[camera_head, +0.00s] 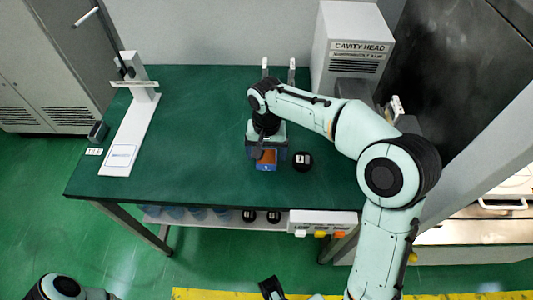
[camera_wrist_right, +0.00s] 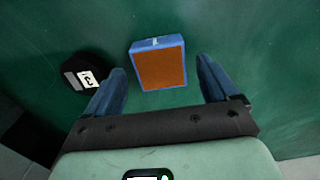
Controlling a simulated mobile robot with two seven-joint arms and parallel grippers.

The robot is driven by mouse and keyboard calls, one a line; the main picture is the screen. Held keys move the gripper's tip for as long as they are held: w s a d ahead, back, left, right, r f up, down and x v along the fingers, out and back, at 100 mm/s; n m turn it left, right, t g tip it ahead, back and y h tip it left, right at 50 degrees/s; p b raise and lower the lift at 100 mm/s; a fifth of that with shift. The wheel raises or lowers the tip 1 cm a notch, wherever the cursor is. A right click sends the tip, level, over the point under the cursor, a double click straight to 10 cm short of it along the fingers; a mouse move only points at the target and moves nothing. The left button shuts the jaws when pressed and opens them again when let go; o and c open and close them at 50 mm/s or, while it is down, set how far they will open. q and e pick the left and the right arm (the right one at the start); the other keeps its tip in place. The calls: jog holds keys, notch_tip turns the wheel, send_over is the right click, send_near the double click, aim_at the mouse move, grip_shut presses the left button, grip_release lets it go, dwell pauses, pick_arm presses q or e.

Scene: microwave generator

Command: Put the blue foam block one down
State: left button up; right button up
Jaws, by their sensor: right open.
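The blue foam block (camera_head: 266,167), with an orange-brown face, is on the green table near its front edge. In the right wrist view the block (camera_wrist_right: 158,65) lies between the two blue fingers of my right gripper (camera_wrist_right: 160,78), with a gap on each side. My right gripper (camera_head: 266,154) is open, above and around the block in the head view, and partly hides it. Part of my left arm shows at the bottom left of the head view; I cannot make out its gripper's fingers clearly.
A black round object with a white label (camera_head: 303,161) stands just right of the block. A white stand (camera_head: 130,130) is at the table's left, and the cavity head box (camera_head: 352,45) at the back right. The table's middle left (camera_head: 200,120) is clear.

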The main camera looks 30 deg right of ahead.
aim_at(267, 156)
notch_tip(267, 156, up, 10)
jog(key=p, duration=0.1)
jog(key=shift+p, duration=0.35)
